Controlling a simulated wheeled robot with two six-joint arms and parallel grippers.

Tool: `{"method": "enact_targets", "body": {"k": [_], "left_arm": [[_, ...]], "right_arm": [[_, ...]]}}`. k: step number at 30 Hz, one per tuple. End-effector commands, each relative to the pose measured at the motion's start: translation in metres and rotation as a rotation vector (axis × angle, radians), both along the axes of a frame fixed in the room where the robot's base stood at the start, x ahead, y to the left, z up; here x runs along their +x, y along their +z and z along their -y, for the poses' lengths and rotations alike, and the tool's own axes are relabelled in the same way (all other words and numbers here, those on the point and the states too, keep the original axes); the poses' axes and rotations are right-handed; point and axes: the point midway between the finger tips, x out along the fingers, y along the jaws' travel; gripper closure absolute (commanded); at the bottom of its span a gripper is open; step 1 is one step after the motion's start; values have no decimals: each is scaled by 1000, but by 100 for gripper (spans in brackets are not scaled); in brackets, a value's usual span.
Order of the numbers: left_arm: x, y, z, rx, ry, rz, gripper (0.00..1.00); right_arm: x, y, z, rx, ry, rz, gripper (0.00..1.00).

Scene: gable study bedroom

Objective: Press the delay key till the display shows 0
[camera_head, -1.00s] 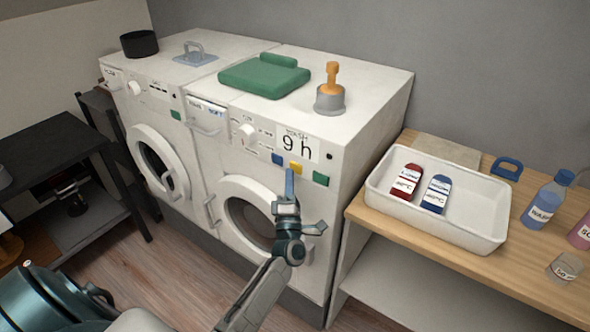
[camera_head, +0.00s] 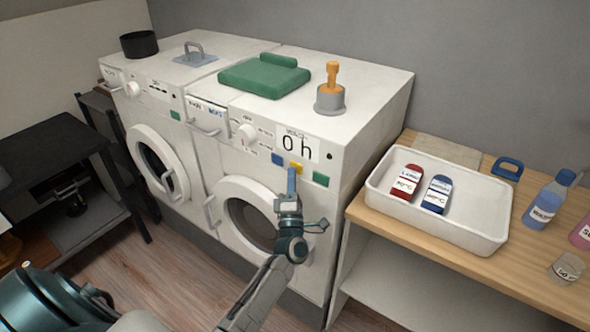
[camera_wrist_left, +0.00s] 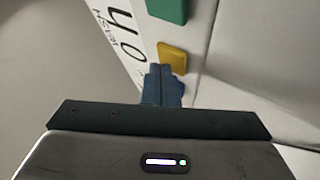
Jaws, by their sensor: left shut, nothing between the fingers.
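A second washing machine (camera_head: 150,97) stands to the left. A green folded cloth (camera_head: 262,77) and an orange-handled stamp-like thing (camera_head: 331,92) lie on top. To the right, a wooden table (camera_head: 400,228) bears a white tray (camera_head: 455,230) and bottles (camera_head: 548,200).

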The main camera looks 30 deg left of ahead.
Motion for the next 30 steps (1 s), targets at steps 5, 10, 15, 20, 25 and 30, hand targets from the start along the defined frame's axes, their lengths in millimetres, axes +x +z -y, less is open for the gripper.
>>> {"method": "enact_targets", "body": {"k": [5,10,15,20,25,30], "left_arm": [[2,0,0,0,0,0,100],[2,0,0,0,0,0,100],[0,0,0,0,0,0,100],[-7,0,-1,0,0,-1,100],[-14,0,-1,0,0,0,100],[-14,0,-1,0,0,0,100]], "right_arm": [[0,-1,0,0,0,0,100],[0,-1,0,0,0,0,100],[0,0,0,0,0,0,100],[0,2,0,0,0,0,100],[0,4,0,0,0,0,100],[0,3,0,0,0,0,100]]}}
